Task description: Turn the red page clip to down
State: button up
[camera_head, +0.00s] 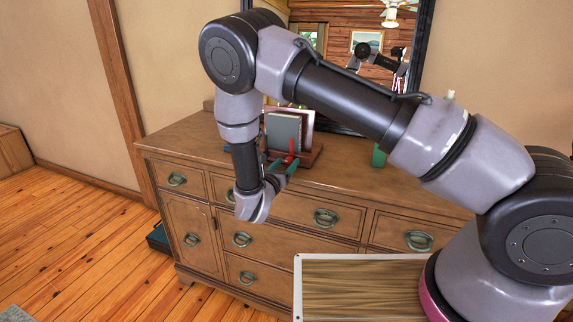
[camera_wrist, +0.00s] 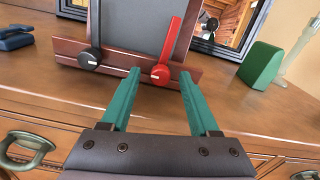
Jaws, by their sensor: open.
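The red page clip (camera_wrist: 169,51) is on the front ledge of a wooden book stand (camera_wrist: 122,64). Its arm points up, leaning slightly right, from a round knob with a white mark. It also shows in the head view (camera_head: 291,148). A black page clip (camera_wrist: 93,35) points up to its left, and a grey book (camera_wrist: 135,24) stands behind both. My gripper (camera_wrist: 160,73) has green fingers, spread open and empty. In the wrist view the red knob appears between the fingertips; I cannot tell whether they touch it. My gripper also shows in the head view (camera_head: 282,166).
The stand is on a wooden dresser (camera_head: 180,135) against the wall. A green block (camera_wrist: 262,65) and a clear object (camera_wrist: 300,52) stand to the right. A blue item (camera_wrist: 14,38) lies left. A dark-framed mirror (camera_head: 340,50) stands behind. Dresser top between stand and green block is clear.

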jog(key=shift+w, duration=0.25)
jog(key=shift+c, duration=0.4)
grip_shut()
dwell(0.9)
